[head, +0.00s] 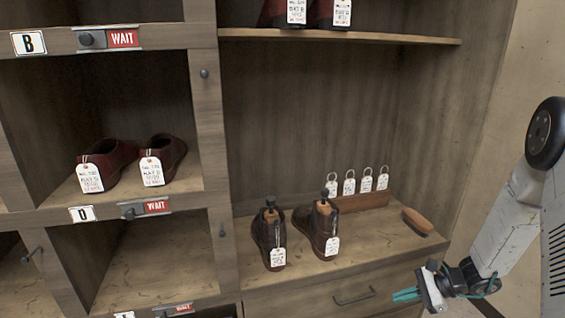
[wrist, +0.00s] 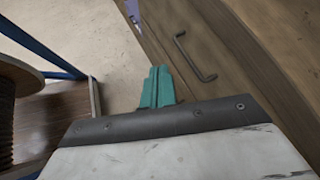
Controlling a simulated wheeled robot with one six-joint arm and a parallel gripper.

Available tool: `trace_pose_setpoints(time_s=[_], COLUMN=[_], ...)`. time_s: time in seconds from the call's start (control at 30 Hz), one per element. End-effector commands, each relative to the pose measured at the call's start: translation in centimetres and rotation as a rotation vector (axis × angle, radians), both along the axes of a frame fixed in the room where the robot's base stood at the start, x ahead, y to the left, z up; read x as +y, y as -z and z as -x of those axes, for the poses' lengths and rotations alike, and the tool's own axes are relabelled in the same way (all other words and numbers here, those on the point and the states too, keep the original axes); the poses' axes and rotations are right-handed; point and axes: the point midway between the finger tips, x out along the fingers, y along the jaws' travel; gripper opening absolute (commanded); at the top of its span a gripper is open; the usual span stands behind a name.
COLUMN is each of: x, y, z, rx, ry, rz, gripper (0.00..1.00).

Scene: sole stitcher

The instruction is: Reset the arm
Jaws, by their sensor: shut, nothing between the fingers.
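My gripper (head: 407,295) is at the lower right of the head view, at the end of my white arm. Its teal fingers are together with nothing between them. In the wrist view the shut fingers (wrist: 157,88) point away over the floor, beside the wooden drawer front. The gripper is in front of the cabinet and apart from the shoes on its counter. The arm is bent, with the gripper low and to the left of the forearm.
Dark boots (head: 318,232) with tags stand on the counter near a brush (head: 417,220) and a tag rack (head: 362,202). Tagged red shoes (head: 165,152) sit in a left cubby. A drawer handle (wrist: 196,58) sticks out near my gripper. A spool (wrist: 22,85) stands left in the wrist view.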

Motion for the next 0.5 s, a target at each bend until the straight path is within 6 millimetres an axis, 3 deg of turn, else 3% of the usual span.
trace_pose_setpoints(time_s=[0.03,0.2,0.5], x=[1.1,3.8,6.1], y=[-2.9,-10.1,-19.8], z=[0.9,5.1,13.7], rx=[-0.032,-0.105,-0.204], ry=[-0.093,-0.39,-0.848], rz=[0.025,0.108,0.313], gripper=[0.0,0.0,0.0])
